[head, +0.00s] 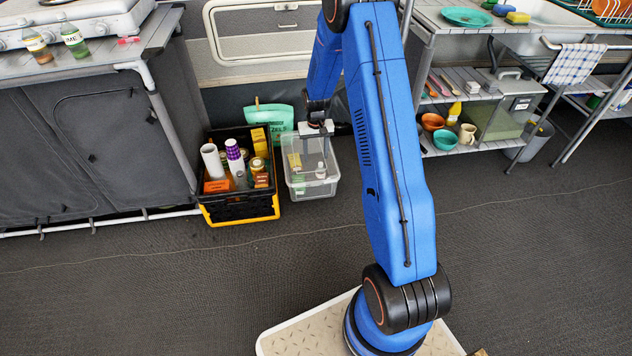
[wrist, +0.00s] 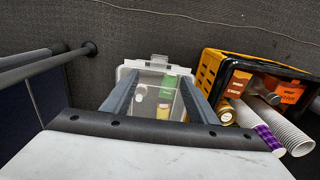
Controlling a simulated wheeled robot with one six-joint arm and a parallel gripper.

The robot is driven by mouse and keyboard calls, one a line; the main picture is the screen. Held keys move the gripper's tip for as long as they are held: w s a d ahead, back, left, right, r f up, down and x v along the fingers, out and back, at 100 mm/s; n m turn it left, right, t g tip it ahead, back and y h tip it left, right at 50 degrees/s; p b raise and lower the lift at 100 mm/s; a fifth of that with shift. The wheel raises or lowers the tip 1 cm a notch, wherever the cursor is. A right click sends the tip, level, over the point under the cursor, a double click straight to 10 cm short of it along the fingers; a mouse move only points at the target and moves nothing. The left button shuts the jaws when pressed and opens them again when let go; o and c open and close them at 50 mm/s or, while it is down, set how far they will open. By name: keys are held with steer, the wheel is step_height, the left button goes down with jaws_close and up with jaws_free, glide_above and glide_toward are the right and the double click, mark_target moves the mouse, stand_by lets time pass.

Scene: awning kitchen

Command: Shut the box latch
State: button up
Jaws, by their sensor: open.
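A clear plastic box (head: 312,187) stands on the floor to the right of a black and yellow crate. In the wrist view the box (wrist: 128,72) lies beyond my fingers, with a pale latch (wrist: 158,61) on its far rim. I cannot tell whether the latch is up or down. Through the box I see a green item (wrist: 169,82), a yellow one and a small white one. My gripper (head: 316,130) is above the back of the box in the head view. In the wrist view my gripper (wrist: 159,76) is open, its fingers apart and nothing held between them.
The black and yellow crate (head: 240,208) with bottles, cups and packets stands close beside the box. A green bag (head: 270,117) is behind them. A grey cabinet (head: 90,150) is at left and a shelf unit (head: 470,150) at right. The floor (head: 240,285) in front is clear.

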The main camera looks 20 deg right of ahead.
mark_target(316, 184)
step_height(316, 184, down, 17)
steer(key=shift+r, duration=0.1)
stand_by(0.5)
steer(key=shift+c, duration=0.3)
steer(key=c, duration=1)
